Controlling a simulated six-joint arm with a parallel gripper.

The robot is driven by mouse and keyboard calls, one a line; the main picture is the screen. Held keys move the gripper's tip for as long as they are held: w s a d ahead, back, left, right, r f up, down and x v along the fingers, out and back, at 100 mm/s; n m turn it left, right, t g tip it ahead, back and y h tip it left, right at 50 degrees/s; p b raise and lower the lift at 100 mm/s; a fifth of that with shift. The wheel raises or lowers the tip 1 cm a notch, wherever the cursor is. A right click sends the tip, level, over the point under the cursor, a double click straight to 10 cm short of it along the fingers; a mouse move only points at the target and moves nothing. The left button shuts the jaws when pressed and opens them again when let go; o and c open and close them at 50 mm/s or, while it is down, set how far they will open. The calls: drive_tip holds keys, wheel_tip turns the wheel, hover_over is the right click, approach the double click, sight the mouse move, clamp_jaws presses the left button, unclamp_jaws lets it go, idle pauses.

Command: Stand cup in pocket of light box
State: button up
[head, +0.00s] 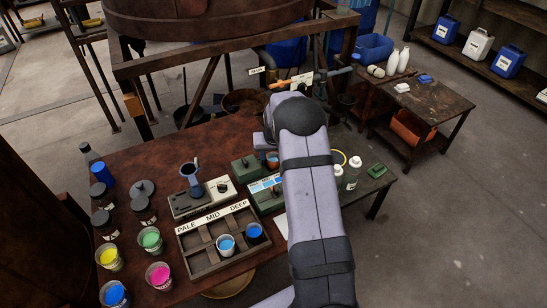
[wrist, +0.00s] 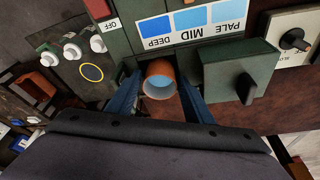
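A cup (wrist: 160,88) with a pale rim, orange-brown side and light blue liquid is between the two fingers of my gripper (wrist: 160,98) in the wrist view. The fingers appear to press on it from both sides. The cup also shows in the head view (head: 272,160), left of my arm. The light box (wrist: 118,38) is green, with blue swatches marked DEEP, MID and PALE. The cup is beside its swatch edge. In the head view the light box (head: 265,187) is partly hidden by my arm. I cannot make out its pocket or whether the cup's base touches anything.
A green knob box (wrist: 240,72) stands close beside the cup. A PALE, MID, DEEP tray (head: 200,272) holds two cups of blue liquid. Several colour cups, including yellow (head: 109,257), and dark jars line the table's left side. White bottles (head: 351,172) stand right of my arm.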

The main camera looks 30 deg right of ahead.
drive_tip(key=shift+r, duration=0.15)
drive_tip(key=shift+r, duration=0.45)
drive_tip(key=b+v, duration=0.2)
drive_tip(key=v, duration=0.9)
drive_tip(key=shift+b, duration=0.3)
drive_tip(key=shift+s+a, duration=0.15)
drive_tip(key=s+a+f+n+g, duration=0.1)
drive_tip(key=s+a, duration=0.5)
drive_tip(key=s, duration=0.3)
drive_tip(key=s+a+f+n+g, duration=0.1)
drive_tip(key=s+a+n, duration=0.1)
drive_tip(key=s+a, duration=0.4)
drive_tip(key=s+a+f+n+g+y, duration=0.1)
drive_tip(key=s+a, duration=0.5)
drive_tip(key=s, duration=0.7)
drive_tip(key=shift+s+f, duration=0.3)
